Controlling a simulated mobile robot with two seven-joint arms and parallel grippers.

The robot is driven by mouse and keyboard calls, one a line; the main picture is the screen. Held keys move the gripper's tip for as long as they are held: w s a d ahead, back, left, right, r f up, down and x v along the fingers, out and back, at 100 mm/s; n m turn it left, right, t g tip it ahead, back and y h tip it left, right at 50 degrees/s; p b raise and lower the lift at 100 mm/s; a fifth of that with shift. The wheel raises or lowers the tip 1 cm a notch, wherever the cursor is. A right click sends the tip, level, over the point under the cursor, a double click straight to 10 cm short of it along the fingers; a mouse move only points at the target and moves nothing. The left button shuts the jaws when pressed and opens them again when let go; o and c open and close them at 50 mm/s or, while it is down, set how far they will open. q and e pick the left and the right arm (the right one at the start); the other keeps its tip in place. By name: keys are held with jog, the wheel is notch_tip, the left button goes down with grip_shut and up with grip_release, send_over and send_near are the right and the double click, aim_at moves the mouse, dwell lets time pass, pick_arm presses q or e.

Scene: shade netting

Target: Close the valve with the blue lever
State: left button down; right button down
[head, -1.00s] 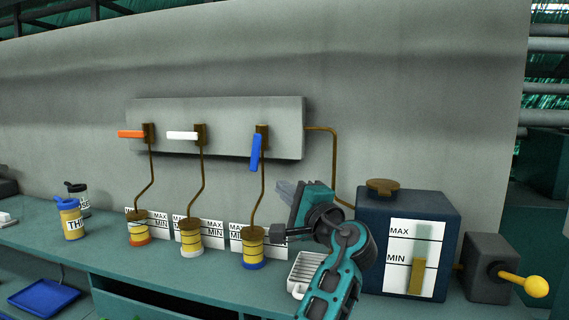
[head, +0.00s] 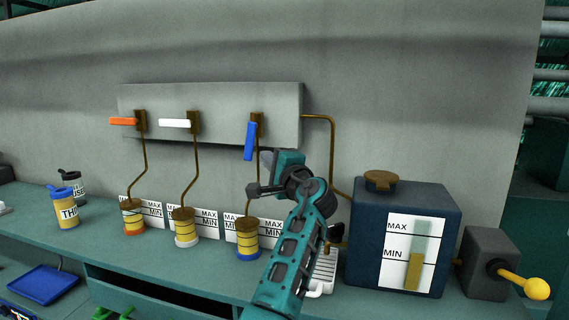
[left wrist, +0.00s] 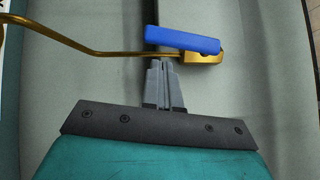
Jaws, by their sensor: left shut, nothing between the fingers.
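The blue lever (head: 249,141) hangs down, slightly tilted, from its brass valve (head: 257,121) on the right of the grey panel. My left gripper (head: 267,159) is shut and empty, just below and right of the lever in the head view. In the left wrist view the blue lever (left wrist: 182,40) lies across the picture just beyond the closed fingertips (left wrist: 164,64). The brass valve body (left wrist: 206,56) shows beside its right end. I cannot tell whether the fingers touch anything. My right gripper is not in view.
The orange lever (head: 122,121) and white lever (head: 174,123) lie horizontal on the same panel (head: 220,99). Yellow-filled cups stand below the pipes. A dark blue tank (head: 362,240) with a gauge and a yellow-knobbed box (head: 487,252) stand to the right.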

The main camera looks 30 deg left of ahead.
pick_arm(q)
jog(key=shift+s+a+r, duration=0.15)
jog(key=shift+s+a, duration=0.05)
jog(key=shift+a, duration=0.7)
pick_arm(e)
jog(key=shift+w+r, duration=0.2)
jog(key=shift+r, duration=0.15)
